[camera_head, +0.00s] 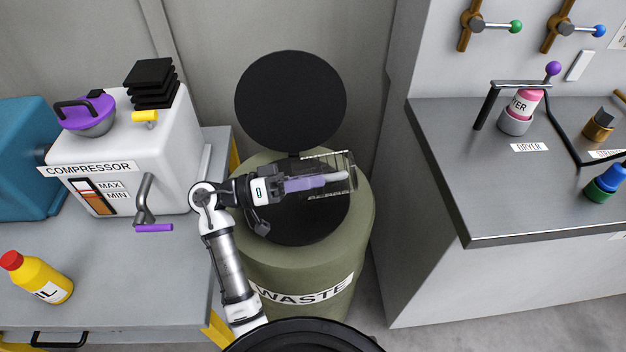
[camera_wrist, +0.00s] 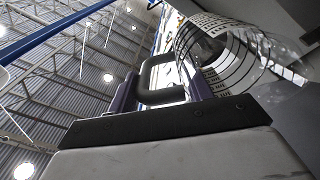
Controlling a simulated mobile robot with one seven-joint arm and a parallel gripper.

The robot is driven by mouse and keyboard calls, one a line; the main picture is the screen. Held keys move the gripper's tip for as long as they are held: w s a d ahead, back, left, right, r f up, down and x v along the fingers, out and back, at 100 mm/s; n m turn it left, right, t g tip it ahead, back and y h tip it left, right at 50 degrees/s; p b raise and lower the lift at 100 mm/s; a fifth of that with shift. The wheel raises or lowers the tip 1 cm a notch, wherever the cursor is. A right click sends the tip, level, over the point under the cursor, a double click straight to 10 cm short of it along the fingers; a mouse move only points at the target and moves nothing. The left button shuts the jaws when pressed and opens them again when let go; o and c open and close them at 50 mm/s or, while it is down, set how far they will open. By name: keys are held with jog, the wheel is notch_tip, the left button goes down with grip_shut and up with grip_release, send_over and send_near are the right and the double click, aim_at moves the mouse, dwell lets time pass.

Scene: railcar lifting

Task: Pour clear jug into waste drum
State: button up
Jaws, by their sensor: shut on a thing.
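The waste drum (camera_head: 258,262) is olive green and labelled WASTE. Its round black lid (camera_head: 290,100) stands open at the back, and its dark opening (camera_head: 300,225) faces up. My gripper (camera_head: 318,182) is over the opening, shut on the clear jug (camera_head: 342,160). The jug lies on its side above the drum, with marks along its wall. In the wrist view the purple fingers of my gripper (camera_wrist: 160,92) are around the jug's grey handle (camera_wrist: 150,82), and the clear jug (camera_wrist: 225,50) shows beyond. I cannot tell whether liquid is in it or flowing out.
The right grey counter (camera_head: 450,140) holds a pink dryer bottle (camera_head: 525,103) and has an edge close to the drum.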

jog(key=shift+a+h, duration=0.25)
jog(key=shift+h, duration=0.05)
jog(key=shift+r, duration=0.15)
notch_tip(320, 180, up, 3)
jog(key=y+p, duration=0.2)
jog(key=y, duration=0.7)
jog(key=shift+p, duration=0.35)
